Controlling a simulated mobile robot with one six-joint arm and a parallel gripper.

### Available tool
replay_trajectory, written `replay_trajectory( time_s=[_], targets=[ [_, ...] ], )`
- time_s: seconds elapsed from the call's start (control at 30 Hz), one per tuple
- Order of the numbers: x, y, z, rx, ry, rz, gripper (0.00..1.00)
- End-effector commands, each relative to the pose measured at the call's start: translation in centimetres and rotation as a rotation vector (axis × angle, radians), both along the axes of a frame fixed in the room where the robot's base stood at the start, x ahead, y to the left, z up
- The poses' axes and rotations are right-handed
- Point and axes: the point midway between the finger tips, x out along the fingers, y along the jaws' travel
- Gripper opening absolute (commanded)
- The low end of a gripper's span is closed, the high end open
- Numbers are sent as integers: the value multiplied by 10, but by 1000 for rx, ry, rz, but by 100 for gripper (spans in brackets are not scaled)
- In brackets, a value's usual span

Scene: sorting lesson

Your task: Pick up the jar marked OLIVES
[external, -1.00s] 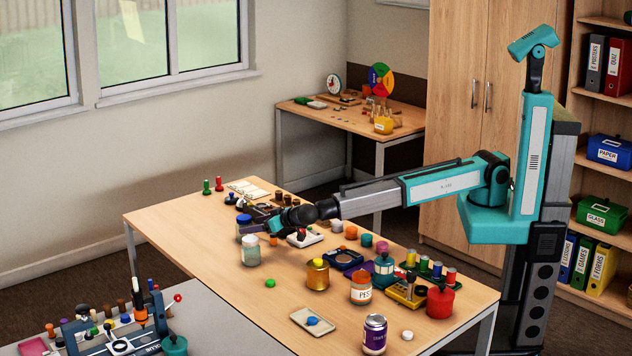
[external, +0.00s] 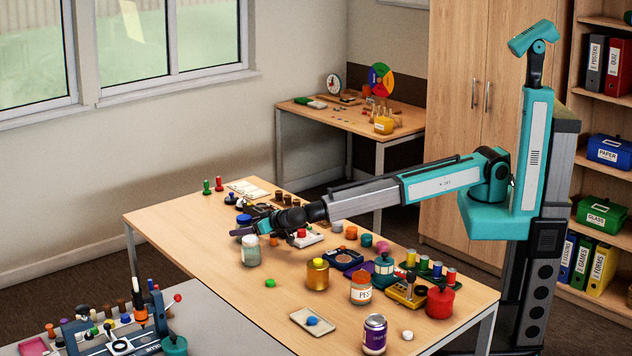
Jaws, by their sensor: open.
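I cannot read the word OLIVES on any jar in the external view. My gripper (external: 246,231) is open at the left part of the table, at the end of the outstretched arm. A jar with a blue lid (external: 243,219) stands at the gripper, its body largely hidden; I cannot tell whether the fingers touch it. A jar with an orange lid (external: 361,291) has a label of which I read only "PES". A purple-labelled can or jar (external: 375,336) stands at the near edge.
The wooden table (external: 215,262) also holds a gold canister (external: 318,275), a red pot (external: 440,303), a tray with a blue piece (external: 312,321) and a green piece (external: 270,283). Several small items crowd behind the gripper. The table's left front is mostly clear.

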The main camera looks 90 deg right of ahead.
Motion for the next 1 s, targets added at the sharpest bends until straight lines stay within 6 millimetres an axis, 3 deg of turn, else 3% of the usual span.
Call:
replay_trajectory(
  time_s=[0.6,0.67,0.9,1.0],
  targets=[
    [2,-1,-2,0,0,0,74],
    [2,-1,-2,0,0,0,68],
    [2,-1,-2,0,0,0,27],
    [2,-1,-1,0,0,1,26]
  ],
)
